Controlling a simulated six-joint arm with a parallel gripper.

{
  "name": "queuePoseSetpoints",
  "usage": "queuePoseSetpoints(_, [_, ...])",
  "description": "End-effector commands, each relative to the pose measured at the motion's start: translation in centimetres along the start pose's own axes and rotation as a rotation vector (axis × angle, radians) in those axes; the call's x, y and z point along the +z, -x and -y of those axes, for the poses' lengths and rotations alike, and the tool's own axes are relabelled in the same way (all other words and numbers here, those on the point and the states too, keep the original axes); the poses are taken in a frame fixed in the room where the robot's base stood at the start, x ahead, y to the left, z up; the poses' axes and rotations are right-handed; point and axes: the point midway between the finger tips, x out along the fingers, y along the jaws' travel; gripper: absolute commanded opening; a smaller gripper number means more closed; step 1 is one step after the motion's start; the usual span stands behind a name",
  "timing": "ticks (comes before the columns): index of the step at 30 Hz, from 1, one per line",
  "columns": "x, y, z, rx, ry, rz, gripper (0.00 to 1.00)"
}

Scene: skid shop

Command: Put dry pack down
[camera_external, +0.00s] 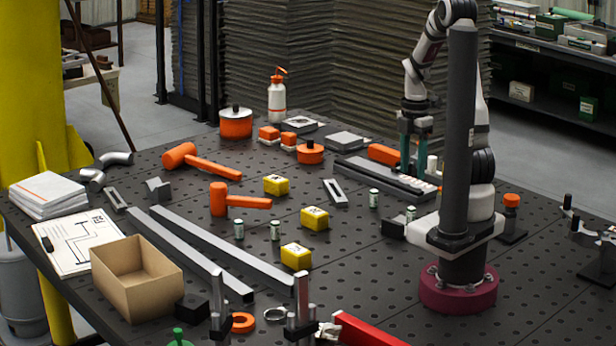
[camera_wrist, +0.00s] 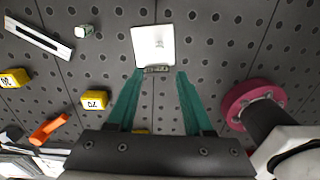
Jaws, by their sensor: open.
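A white, squarish pack (camera_wrist: 153,42) with a small mark in its middle shows in the wrist view. It appears just beyond the tips of my gripper (camera_wrist: 160,72), and its near edge has a darker strip between the two green fingers. The fingers are spread apart, so my gripper is open. I cannot tell whether they touch the pack or how high it sits. In the external view, my gripper (camera_external: 412,172) points down near the long grey tray at the back right. A small white shape (camera_external: 432,165) shows beside the fingers there; I cannot tell if it is the pack.
Yellow boxes (camera_external: 315,218), small white-and-green canisters (camera_external: 374,198) and a slotted plate (camera_external: 335,192) stand left of my arm. An open cardboard box (camera_external: 140,285) and long grey bars (camera_external: 190,250) lie at front left. The perforated table (camera_external: 370,285) has free room in front.

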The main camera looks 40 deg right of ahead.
Motion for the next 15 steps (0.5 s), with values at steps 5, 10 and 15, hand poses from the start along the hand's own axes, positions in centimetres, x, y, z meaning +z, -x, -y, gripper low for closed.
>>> queuePoseSetpoints(5, [-7.3,4.4,3.5,-0.002,-0.613,-0.041,0.51])
queuePoseSetpoints(10, [-14.4,7.1,10.4,-0.079,-1.432,-0.084,0.51])
queuePoseSetpoints(15, [-17.3,7.4,14.9,-0.158,-1.912,-0.077,0.51])
